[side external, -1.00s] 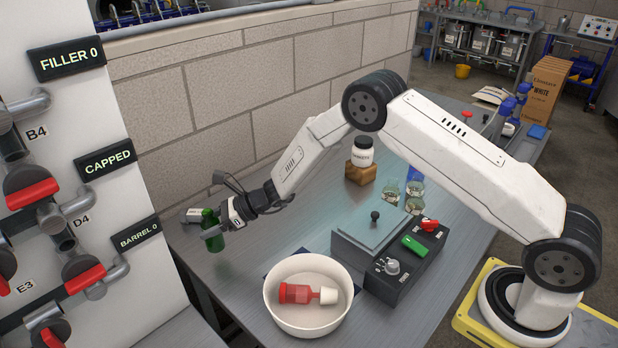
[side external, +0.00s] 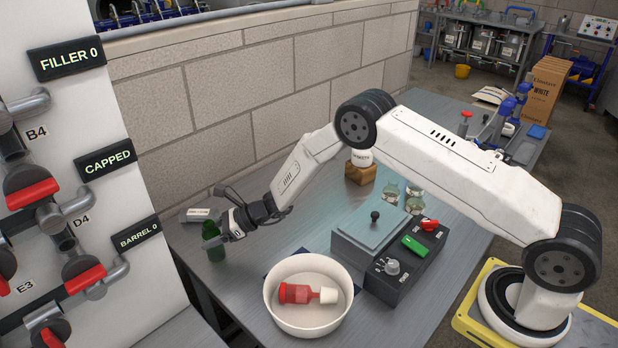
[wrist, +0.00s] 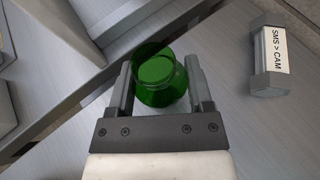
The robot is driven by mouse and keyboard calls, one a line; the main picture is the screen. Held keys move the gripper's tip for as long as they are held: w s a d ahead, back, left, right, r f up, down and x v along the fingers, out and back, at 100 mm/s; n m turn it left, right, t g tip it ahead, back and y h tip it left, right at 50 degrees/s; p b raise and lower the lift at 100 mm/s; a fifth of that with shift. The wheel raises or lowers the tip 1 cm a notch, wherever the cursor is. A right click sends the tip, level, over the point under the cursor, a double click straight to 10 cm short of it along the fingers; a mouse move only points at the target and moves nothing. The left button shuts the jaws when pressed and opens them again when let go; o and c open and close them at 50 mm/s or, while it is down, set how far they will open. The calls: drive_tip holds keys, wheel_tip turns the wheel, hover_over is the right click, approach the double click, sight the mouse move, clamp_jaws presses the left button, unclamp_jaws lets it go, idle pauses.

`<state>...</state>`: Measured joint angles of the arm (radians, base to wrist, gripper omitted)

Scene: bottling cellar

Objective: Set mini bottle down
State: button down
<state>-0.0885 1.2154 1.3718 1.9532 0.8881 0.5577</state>
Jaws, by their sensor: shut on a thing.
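The mini bottle (side external: 213,243) is green and stands about upright near the left end of the grey table (side external: 262,230). In the wrist view the green bottle (wrist: 159,78) shows between the two fingers, seen from above. My gripper (side external: 220,238) is shut on it from the right side; in the wrist view the gripper (wrist: 160,85) has a finger on each side of the bottle. The bottle's base is low, at or close to the table top; I cannot tell whether it touches.
A small labelled block (side external: 197,214) lies behind the bottle; it also shows in the wrist view (wrist: 270,62). A white bowl (side external: 270,300) holding a red-and-white item stands to the front right. The valve panel (side external: 100,215) is at the left. The table's left edge is close.

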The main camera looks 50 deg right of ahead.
drive_tip(key=shift+f, duration=0.1)
unclamp_jaws()
drive_tip(key=shift+s+d+r, duration=0.15)
drive_tip(key=shift+d+r, duration=0.1)
drive_tip(key=v, duration=1.1)
drive_tip(key=shift+s, duration=0.15)
idle(0.4)
